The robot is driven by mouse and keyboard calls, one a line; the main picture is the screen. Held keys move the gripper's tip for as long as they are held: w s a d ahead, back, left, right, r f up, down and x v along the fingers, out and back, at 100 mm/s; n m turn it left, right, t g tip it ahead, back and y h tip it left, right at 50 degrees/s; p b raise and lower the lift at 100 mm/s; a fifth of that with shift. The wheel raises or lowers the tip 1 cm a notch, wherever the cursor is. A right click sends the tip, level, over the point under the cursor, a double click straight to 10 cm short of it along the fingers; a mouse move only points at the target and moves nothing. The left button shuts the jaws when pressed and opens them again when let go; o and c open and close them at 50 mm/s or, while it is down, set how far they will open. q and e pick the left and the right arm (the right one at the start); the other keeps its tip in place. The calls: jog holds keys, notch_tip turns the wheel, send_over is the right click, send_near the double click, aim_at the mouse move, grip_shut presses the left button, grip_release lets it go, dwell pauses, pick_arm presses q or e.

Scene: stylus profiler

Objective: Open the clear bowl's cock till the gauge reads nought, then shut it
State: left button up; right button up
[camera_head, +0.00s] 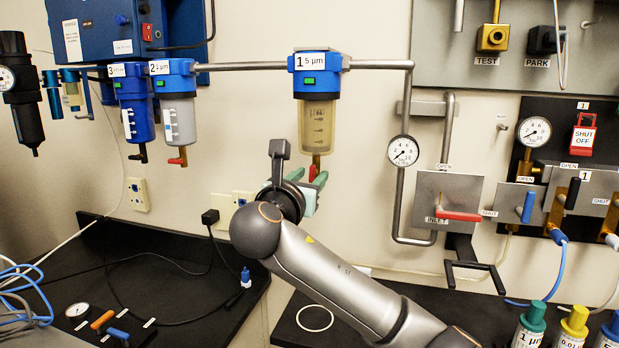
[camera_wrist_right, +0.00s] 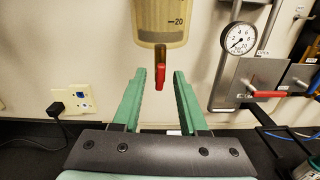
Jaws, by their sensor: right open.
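The filter marked 1, 5 µm (camera_head: 318,75) has a clear yellowish bowl (camera_head: 317,125) with dark matter near its bottom; the bowl also shows in the right wrist view (camera_wrist_right: 163,22). Its red cock lever (camera_wrist_right: 160,76) hangs straight down below the bowl. My right gripper (camera_head: 308,180) is open just under the bowl. In the right wrist view the lever appears between its green fingertips, apart from both. A round gauge (camera_head: 403,151) sits on the pipe to the right; its needle points lower left, towards the low end. My left gripper is not in view.
Filters with a grey bowl (camera_head: 178,122) and a blue bowl (camera_head: 136,118) hang to the left. The inlet panel with a red lever (camera_head: 458,215) is on the right. Dark benches (camera_head: 160,262) lie below, with bottles (camera_head: 528,325) at lower right.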

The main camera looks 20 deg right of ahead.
jog(key=b+v, duration=0.2)
jog(key=v, duration=1)
jog(key=shift+s+a+b, duration=0.15)
jog(key=shift+s+b, duration=0.05)
jog(key=shift+b, duration=0.15)
jog(key=shift+r, duration=0.1)
